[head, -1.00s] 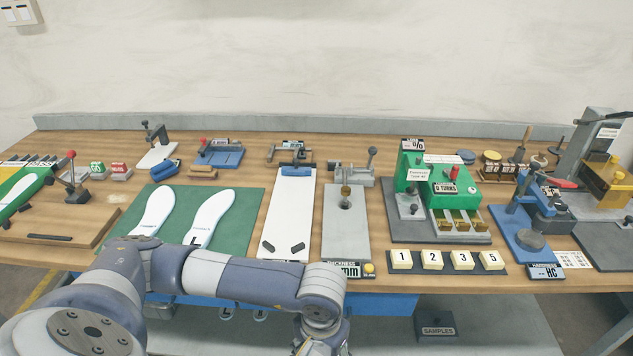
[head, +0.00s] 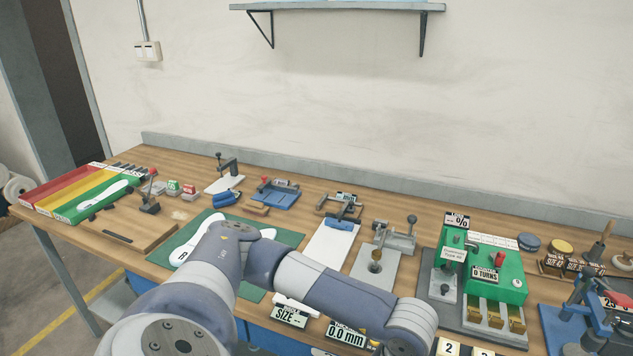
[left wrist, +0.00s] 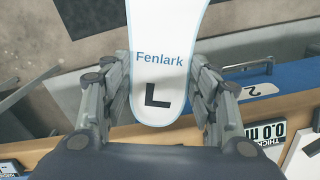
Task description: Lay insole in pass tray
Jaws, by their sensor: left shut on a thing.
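My left gripper (left wrist: 160,100) is shut on a white insole (left wrist: 160,62) marked "Fenlark" and "L", seen in the left wrist view. The insole hangs out in front of the bench edge, its far end cut off by the frame. In the head view my left arm crosses the front of the bench, and its gripper is out of sight. The green pass tray (head: 70,212) stands at the far left, with a white insole (head: 103,196) lying in it. Another white insole (head: 186,250) lies on the green mat (head: 287,238), partly behind my arm. My right gripper is not in view.
Yellow (head: 66,191) and red (head: 48,186) trays adjoin the green one. A small red-knobbed stand (head: 149,205) and a wooden board (head: 128,232) are nearby. A clipboard (head: 327,245), a thickness gauge (head: 375,267) and a green machine (head: 480,270) fill the bench to the right.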

